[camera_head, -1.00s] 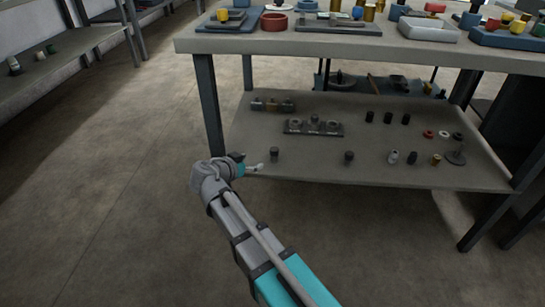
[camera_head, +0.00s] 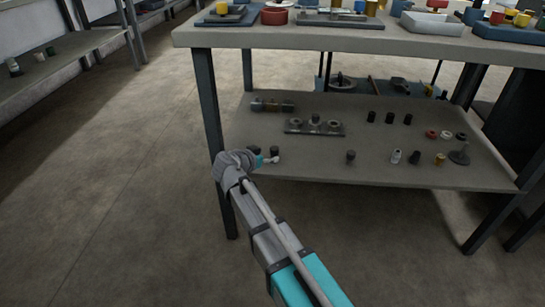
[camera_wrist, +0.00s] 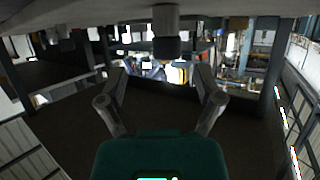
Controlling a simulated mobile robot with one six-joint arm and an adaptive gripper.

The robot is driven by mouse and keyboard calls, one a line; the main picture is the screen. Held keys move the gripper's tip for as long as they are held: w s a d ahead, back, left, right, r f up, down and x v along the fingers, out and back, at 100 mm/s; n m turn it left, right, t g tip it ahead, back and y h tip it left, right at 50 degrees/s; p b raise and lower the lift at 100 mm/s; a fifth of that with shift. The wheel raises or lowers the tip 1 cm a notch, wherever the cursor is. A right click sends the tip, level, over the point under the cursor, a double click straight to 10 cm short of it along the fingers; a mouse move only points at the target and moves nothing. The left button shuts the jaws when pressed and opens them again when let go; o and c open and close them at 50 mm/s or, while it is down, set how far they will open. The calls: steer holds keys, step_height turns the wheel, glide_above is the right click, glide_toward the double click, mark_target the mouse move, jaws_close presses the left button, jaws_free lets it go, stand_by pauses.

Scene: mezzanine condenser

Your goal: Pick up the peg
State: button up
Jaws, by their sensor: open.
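A dark peg (camera_head: 275,150) with a wide head stands upright near the front left edge of the lower shelf (camera_head: 310,170). In the head view my gripper (camera_head: 271,160) is right at this peg, partly in front of it. In the wrist view, which appears upside down, a peg (camera_wrist: 166,46) with a dark head and narrower grey stem points down from the shelf at the top. My gripper (camera_wrist: 160,82) is open there with nothing between its fingers, and the peg lies beyond the fingertips. A similar peg (camera_head: 350,157) stands farther right on the shelf.
The lower shelf also holds a grey block with round fittings (camera_head: 315,126), several dark cylinders (camera_head: 389,118), small rings (camera_head: 446,135) and a disc with a stem (camera_head: 459,155). The tabletop (camera_head: 300,37) hangs above, with a leg (camera_head: 212,110) close left of my arm.

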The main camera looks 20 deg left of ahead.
mark_target(271, 152)
steer(key=shift+w, duration=0.15)
steer(key=shift+a+b+x, duration=0.15)
steer(key=shift+b+x, duration=0.25)
steer(key=shift+x, duration=0.6)
steer(key=shift+a+b+x, duration=0.15)
steer(key=shift+b+x, duration=0.25)
steer(key=shift+x, duration=0.6)
steer(key=shift+w+d+f, duration=0.15)
steer(key=shift+w+f, duration=0.15)
steer(key=shift+w, duration=0.3)
jaws_close()
steer(key=shift+r, duration=0.2)
